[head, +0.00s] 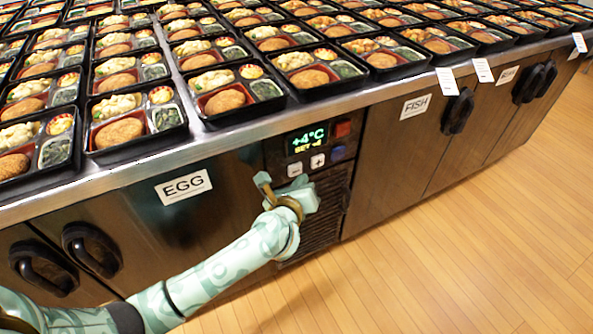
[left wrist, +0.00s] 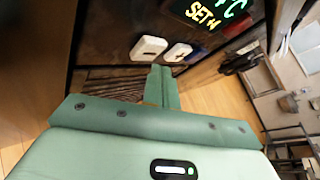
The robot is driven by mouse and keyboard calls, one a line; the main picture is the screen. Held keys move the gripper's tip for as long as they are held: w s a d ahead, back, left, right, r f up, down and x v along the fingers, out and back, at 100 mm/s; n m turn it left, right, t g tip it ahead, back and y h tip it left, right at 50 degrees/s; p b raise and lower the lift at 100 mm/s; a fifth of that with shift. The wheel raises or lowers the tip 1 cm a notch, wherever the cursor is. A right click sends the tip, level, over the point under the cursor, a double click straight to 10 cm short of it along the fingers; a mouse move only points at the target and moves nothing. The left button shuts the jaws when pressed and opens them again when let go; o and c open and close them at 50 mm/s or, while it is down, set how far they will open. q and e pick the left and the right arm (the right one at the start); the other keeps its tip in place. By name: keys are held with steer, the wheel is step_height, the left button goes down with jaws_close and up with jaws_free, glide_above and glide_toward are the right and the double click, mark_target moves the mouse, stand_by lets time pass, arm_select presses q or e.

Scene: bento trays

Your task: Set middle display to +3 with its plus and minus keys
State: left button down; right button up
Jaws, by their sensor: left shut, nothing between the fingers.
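The middle display (head: 307,139) is a dark panel with green "+4°C" and a smaller yellow "SET" line with a 4, whose sign is hard to read. The display (left wrist: 207,10) is partly cut off in the left wrist view. Below it are the white minus key (head: 295,170) and plus key (head: 318,161). The minus key (left wrist: 149,48) and plus key (left wrist: 178,53) also show in the left wrist view. My left gripper (head: 303,187) is shut and empty, just below the keys; its fingertips (left wrist: 161,70) appear apart from both keys. My right gripper is out of view.
A red button (head: 343,129) and a blue one (head: 338,152) sit right of the display. A vent grille (head: 325,215) lies below. Cabinet doors labelled EGG (head: 184,187) and FISH (head: 415,106) flank the panel. Bento trays (head: 135,142) cover the counter above. The wooden floor (head: 450,240) is clear.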

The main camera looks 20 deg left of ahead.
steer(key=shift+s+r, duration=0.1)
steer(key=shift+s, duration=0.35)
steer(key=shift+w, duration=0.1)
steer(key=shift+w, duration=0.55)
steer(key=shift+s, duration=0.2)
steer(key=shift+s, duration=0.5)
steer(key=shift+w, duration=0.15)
